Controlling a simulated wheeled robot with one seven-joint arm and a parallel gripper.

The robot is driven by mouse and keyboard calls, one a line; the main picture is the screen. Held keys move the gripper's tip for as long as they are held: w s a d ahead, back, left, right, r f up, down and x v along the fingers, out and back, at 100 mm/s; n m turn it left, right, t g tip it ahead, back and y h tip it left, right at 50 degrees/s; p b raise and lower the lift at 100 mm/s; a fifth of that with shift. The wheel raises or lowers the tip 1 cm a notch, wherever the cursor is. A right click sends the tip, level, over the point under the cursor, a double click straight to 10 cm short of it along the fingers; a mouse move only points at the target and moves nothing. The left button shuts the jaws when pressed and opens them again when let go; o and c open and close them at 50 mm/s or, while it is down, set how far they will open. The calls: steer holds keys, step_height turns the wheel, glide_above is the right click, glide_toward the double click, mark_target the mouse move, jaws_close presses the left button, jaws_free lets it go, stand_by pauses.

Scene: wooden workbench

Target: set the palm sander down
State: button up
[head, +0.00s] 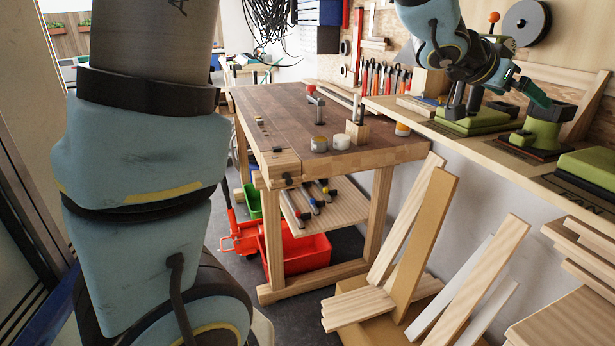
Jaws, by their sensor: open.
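My gripper (464,112) is at the upper right, above the long wooden shelf (446,136) along the wall. Its dark fingers point down and are open. A low green tool (478,121), which looks like the palm sander, rests on the shelf directly below the fingers. The fingers hide part of it, and I cannot tell whether they touch it. A second green tool (543,132) with a dark top stands on a dark mat to its right. My arm covers the left of the view.
Another green item (592,165) sits on the shelf at the far right. A wooden workbench (275,105) with jars and a clamp stands in the middle. Planks (428,235) lean below the shelf. Hand tools (385,78) line the wall behind.

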steer(key=w+a+f+n+t+y, duration=0.1)
steer(key=w+a+f+n+y, duration=0.25)
steer(key=a, duration=0.55)
steer(key=w+a+f+n+t+y, duration=0.2)
steer(key=w+a+f, duration=0.25)
steer(key=a, duration=0.45)
steer(key=w+a+f+n+t+y, duration=0.1)
steer(key=w+a+f+n+y, duration=0.15)
steer(key=w+a, duration=0.4)
steer(key=s+a+f+n+g+y, duration=0.1)
steer(key=s+a+f+n+g, duration=0.1)
steer(key=s+a, duration=0.3)
steer(key=s+a+f+n+g+y, duration=0.2)
steer(key=s+a+f, duration=0.2)
steer(key=a, duration=0.7)
steer(key=s+a+f+n+g+y, duration=0.1)
steer(key=s+a+f, duration=0.3)
steer(key=a, duration=0.4)
steer(key=shift+s+a+f+n+g+y, duration=0.15)
steer(key=shift+s+f+n+g+y, duration=0.2)
steer(key=shift+s, duration=0.45)
